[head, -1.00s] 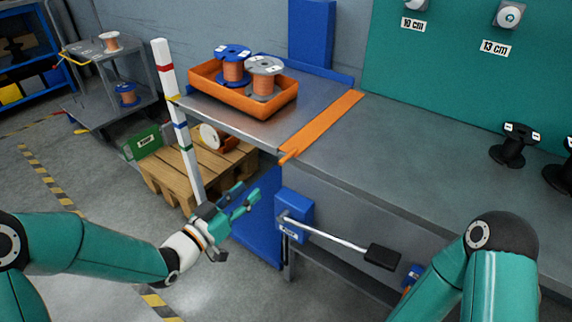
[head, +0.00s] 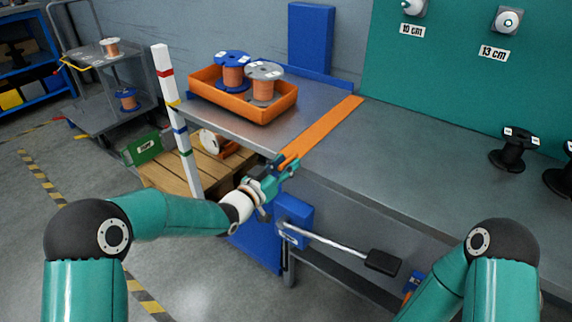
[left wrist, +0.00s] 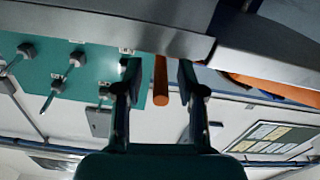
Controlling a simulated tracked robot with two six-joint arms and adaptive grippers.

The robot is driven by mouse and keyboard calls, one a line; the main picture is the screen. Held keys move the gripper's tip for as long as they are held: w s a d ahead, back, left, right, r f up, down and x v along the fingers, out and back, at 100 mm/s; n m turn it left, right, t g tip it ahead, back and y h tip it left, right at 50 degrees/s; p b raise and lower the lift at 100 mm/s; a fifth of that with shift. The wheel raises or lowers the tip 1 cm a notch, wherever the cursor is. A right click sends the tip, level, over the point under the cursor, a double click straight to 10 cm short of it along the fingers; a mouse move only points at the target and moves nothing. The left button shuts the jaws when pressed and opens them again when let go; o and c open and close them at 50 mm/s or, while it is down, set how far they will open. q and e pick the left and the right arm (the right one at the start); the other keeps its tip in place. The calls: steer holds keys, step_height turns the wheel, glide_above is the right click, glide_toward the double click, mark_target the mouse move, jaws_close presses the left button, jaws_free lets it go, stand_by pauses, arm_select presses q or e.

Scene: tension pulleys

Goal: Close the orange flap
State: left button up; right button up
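The orange flap (head: 325,129) is a long narrow strip lying across the grey bench top, from the front edge towards the back. Its near end sticks out at the bench's front edge, partly hidden by my left gripper (head: 284,168). In the left wrist view the flap's orange rod-like handle (left wrist: 160,82) shows between the two fingers of my left gripper (left wrist: 157,75). The fingers are open, one on each side, with a visible gap to the handle. My right arm is at the lower right of the head view, but its gripper is out of view.
An orange tray (head: 262,114) with a blue-topped spool (head: 233,72) and a grey spool (head: 264,78) stands left of the flap. A striped post (head: 178,122) stands beside the bench. A blue box with a lever (head: 383,262) is below the front edge.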

arm_select(q)
steer(key=shift+c, duration=0.2)
jaws_close()
steer(key=shift+d, duration=0.1)
steer(key=shift+r, duration=0.1)
steer(key=shift+w+a+r+n+p, duration=0.75)
steer(key=shift+n+p, duration=0.65)
steer(key=shift+n, duration=1.7)
steer(key=shift+w+a+r+n+p, duration=0.45)
steer(key=shift+a+n+p, duration=0.75)
steer(key=shift+n, duration=1.9)
steer(key=shift+w+a+r+n+p, duration=0.65)
steer(key=shift+n+p, duration=0.9)
steer(key=shift+n, duration=1.55)
steer(key=shift+f, duration=0.1)
steer(key=shift+a, duration=0.1)
